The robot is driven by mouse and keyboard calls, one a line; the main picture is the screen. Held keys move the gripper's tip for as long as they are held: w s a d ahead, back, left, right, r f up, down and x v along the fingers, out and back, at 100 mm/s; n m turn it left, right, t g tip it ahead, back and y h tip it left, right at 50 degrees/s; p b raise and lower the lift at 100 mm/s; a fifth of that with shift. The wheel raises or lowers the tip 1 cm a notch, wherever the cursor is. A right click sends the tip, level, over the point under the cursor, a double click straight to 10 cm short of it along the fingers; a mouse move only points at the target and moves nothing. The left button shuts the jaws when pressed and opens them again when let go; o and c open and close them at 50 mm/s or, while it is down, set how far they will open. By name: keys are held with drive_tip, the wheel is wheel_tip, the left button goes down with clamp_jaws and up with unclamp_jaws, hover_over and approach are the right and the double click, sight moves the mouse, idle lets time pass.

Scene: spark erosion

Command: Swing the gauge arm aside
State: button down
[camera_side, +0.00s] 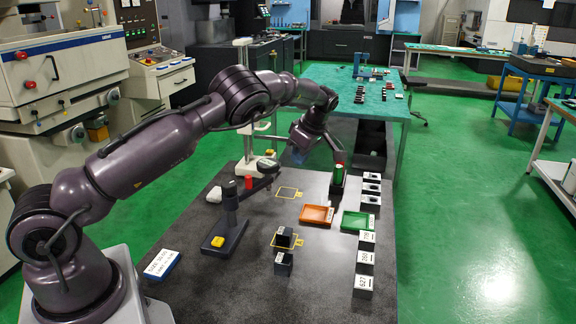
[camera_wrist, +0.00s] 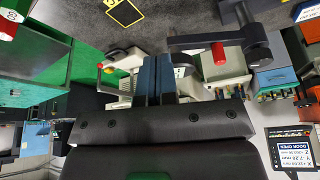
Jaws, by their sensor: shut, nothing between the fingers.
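The gauge arm (camera_wrist: 205,41) is a dark horizontal bar with a red knob (camera_wrist: 218,52), joined to a dark upright post (camera_wrist: 258,45) on its right in the wrist view. In the side view a dark arm (camera_side: 260,184) with a red part stands by the dark post (camera_side: 230,207) on a base with a yellow button. My gripper (camera_wrist: 156,58) is shut and empty, its two blue fingers together. In the wrist view its tips lie left of the arm's free end, apart in the picture; depth is unclear. In the side view my gripper (camera_side: 298,157) hangs tilted above the table, right of the arm.
An orange tray (camera_side: 317,214) and a green tray (camera_side: 358,221) lie to the right. Labelled blocks (camera_side: 363,265) line the right edge. A white stand (camera_side: 245,150) rises behind.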

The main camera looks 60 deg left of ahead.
drive_tip(key=v, duration=0.7)
drive_tip(key=shift+r, duration=0.2)
drive_tip(key=shift+w, duration=0.1)
